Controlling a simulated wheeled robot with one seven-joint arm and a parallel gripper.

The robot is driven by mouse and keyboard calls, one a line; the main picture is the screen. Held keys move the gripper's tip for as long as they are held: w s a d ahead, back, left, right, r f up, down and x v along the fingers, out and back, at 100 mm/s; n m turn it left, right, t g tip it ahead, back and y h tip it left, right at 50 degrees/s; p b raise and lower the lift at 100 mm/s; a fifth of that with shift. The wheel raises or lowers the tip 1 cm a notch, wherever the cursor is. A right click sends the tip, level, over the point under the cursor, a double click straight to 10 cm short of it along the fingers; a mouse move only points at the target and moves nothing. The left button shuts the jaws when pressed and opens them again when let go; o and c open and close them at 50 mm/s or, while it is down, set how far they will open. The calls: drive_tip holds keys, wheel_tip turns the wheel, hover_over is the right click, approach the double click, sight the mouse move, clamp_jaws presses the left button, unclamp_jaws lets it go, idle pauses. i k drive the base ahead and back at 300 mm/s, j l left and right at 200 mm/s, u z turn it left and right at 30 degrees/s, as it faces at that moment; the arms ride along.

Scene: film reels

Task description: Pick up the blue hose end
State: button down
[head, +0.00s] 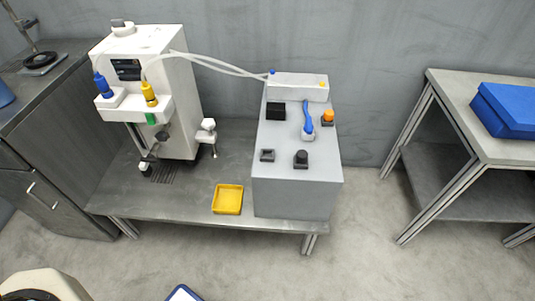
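The blue hose end (101,85) stands upright in a white holder on the left front of the white machine (150,45). A yellow hose end (150,94) stands in the same holder to its right. Pale hoses (220,66) run from the top of the machine to a white block (298,87) on the grey box. The link between the blue end and its hose is not clear at this size. My gripper is not in view.
The machine stands on a low metal bench (225,165), with a yellow tray (228,199) at the front. The grey box (295,195) carries a blue lever (308,118) and several knobs. A dark cabinet (50,140) is left; a table (500,150) with a blue case (505,110) is right.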

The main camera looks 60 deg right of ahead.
sight(100, 81)
drive_tip(key=k+l+u, duration=0.1)
drive_tip(key=l+u, duration=0.25)
drive_tip(key=k+l+u, duration=0.1)
drive_tip(key=u, duration=0.25)
drive_tip(key=k+l+u, duration=0.2)
drive_tip(key=u, duration=0.2)
